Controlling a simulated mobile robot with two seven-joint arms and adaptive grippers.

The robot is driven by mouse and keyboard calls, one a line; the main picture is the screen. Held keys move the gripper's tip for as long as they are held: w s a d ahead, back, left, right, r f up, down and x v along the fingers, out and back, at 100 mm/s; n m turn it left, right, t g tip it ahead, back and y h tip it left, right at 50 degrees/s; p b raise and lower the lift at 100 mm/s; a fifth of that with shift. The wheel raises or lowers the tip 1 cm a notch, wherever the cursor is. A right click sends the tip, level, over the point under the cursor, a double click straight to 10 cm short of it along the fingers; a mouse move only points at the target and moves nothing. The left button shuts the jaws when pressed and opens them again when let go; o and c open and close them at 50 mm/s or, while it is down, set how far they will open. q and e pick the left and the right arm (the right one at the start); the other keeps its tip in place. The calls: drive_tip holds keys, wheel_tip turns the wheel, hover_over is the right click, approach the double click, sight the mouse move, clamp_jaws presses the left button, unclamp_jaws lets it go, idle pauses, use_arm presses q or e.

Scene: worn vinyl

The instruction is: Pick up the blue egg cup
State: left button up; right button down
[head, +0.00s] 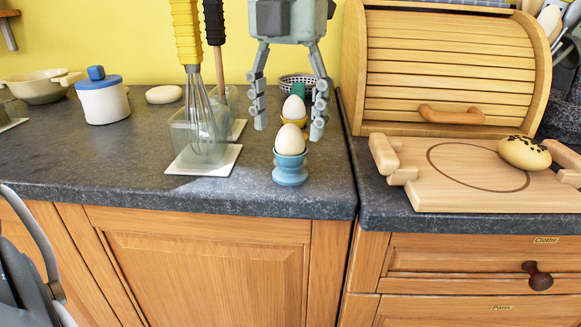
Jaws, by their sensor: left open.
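The blue egg cup (290,170) stands upright near the counter's front edge, with a pale egg (290,140) in it. A yellow egg cup (299,119) with another egg (294,107) stands just behind it. My left gripper (289,133) points down from the top middle, open, with its fingers apart. In the picture its fingertips lie on either side of the two eggs, above the blue cup's body. No contact with the blue cup shows, and the exact depth is hard to tell. My right gripper is not in view.
Left of the cup, a clear container (190,143) holding a whisk (197,92) stands on a white tile (218,165). A dark basket (297,80) is behind. Right are a wooden board (450,193) with a seeded roll (524,153) and a bread bin (450,60). The front-left counter is clear.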

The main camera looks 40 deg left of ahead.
sight(290, 149)
use_arm(q)
drive_tip(key=f, duration=0.5)
drive_tip(key=shift+w+f, duration=0.3)
drive_tip(key=shift+f, duration=0.05)
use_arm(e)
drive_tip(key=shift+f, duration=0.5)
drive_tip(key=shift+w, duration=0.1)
use_arm(q)
drive_tip(key=c, duration=0.5)
drive_tip(key=shift+r, duration=0.1)
drive_tip(key=c, duration=0.9)
drive_tip(key=shift+o, duration=0.2)
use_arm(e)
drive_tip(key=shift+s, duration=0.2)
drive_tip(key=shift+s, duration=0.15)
